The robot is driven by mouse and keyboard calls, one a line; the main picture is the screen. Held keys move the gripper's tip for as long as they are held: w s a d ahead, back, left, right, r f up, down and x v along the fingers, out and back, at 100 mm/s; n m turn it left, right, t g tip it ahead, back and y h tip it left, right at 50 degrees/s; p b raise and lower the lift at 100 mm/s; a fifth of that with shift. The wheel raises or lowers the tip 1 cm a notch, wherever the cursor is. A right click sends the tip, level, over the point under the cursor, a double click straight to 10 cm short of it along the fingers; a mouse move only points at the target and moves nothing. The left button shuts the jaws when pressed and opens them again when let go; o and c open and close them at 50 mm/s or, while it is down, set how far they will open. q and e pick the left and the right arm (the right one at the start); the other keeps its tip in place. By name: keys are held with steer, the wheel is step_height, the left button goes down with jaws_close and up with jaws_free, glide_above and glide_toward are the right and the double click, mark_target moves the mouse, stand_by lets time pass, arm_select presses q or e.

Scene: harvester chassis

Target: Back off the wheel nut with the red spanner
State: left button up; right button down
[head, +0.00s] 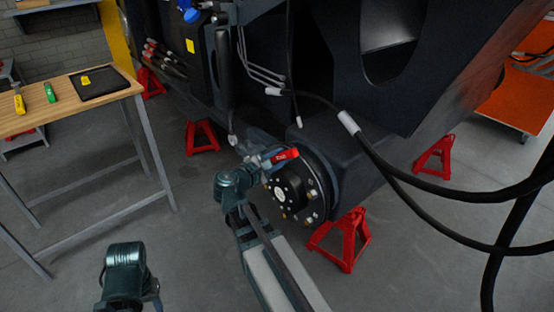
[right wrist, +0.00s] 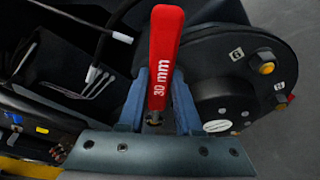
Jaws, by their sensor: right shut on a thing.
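The red spanner (head: 287,154) is in my right gripper (head: 268,158), beside the upper edge of the wheel hub (head: 288,190). In the right wrist view the spanner's red handle (right wrist: 164,50), marked "30 mm", stands between the two blue fingers of the right gripper (right wrist: 160,90), which are shut on it. The hub (right wrist: 215,105) is just right of the fingers there, with numbered nuts such as one orange-capped nut (right wrist: 267,68) near its rim. The spanner's working end is hidden, so I cannot tell whether it sits on a nut. My left gripper's jaws do not show.
Red stands (head: 343,238) are on the floor near the chassis (head: 345,150). A black hose (head: 430,193) crosses at the right. A wooden table (head: 62,108) with a black tray (head: 97,86) is at the left.

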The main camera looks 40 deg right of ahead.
steer(key=shift+d, duration=0.6)
steer(key=shift+w, duration=0.1)
steer(key=shift+w+r+n+p, duration=0.5)
steer(key=shift+w+r+p, duration=0.4)
steer(key=shift+p, duration=0.3)
steer(key=shift+w+a+r+n+g+y+p, duration=0.1)
steer(key=shift+w+r+n+g+y+p, duration=0.2)
steer(key=shift+n+p, duration=0.1)
steer(key=shift+s, duration=0.1)
